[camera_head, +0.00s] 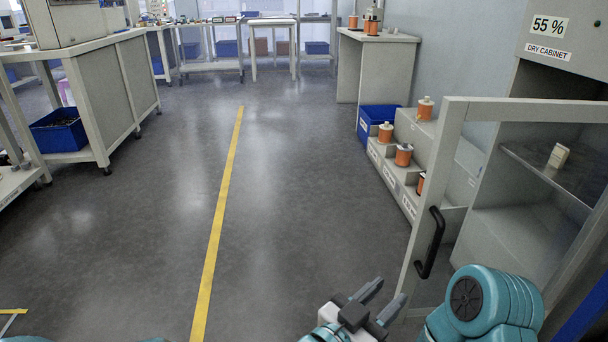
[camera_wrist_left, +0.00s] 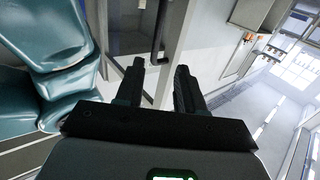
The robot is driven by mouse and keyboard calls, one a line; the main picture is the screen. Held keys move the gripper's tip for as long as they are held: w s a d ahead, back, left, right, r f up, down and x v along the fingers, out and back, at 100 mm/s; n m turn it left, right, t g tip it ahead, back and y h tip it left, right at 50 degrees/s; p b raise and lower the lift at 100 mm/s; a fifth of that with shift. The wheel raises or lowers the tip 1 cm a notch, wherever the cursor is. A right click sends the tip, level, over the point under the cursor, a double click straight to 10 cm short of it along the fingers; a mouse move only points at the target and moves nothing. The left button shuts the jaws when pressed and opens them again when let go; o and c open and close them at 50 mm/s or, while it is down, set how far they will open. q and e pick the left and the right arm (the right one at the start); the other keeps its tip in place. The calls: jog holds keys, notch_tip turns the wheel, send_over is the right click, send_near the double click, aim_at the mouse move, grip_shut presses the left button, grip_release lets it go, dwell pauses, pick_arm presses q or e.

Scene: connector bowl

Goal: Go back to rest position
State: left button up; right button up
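My left gripper (camera_head: 386,291) is low in the head view, right of centre, in front of the open dry cabinet door. Its two dark fingers are spread with a gap between them and hold nothing. The same fingers show in the left wrist view (camera_wrist_left: 160,72), apart and empty, with the door's dark handle (camera_wrist_left: 162,35) beyond them. In the head view the handle (camera_head: 432,243) is right of and above the gripper; no contact is visible. A teal section of my own arm (camera_head: 490,300) is at the lower right. My right gripper is not in view.
The dry cabinet's door frame (camera_head: 440,180) stands open on the right. A small pale object (camera_head: 558,155) sits on its shelf. The floor along the yellow line (camera_head: 221,215) is clear.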

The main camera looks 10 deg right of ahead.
pick_arm(q)
jog(key=w+a+r+n+t+y+p, duration=0.3)
jog(key=w+a+r+p, duration=0.45)
jog(key=p, duration=0.65)
jog(key=a+f+n+g+y+p, duration=0.25)
jog(key=a+n+y+p, duration=0.3)
jog(key=a+p, duration=0.9)
jog(key=s+a+n+g+y+p, duration=0.3)
jog(key=s+a+g+p, duration=0.1)
jog(key=s+a+p, duration=0.4)
jog(key=s+a+f+n+g+p, duration=0.1)
jog(key=s+g, duration=0.4)
jog(key=s, duration=0.7)
jog(key=shift+s+a+f+n+g+p, duration=0.35)
jog(key=shift+f+n+p, duration=0.2)
jog(key=shift+f+p, duration=0.45)
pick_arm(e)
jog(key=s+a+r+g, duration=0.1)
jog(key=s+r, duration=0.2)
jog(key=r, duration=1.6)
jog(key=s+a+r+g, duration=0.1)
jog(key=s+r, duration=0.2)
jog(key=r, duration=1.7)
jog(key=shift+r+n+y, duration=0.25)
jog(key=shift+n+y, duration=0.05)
pick_arm(q)
jog(key=shift+w, duration=0.1)
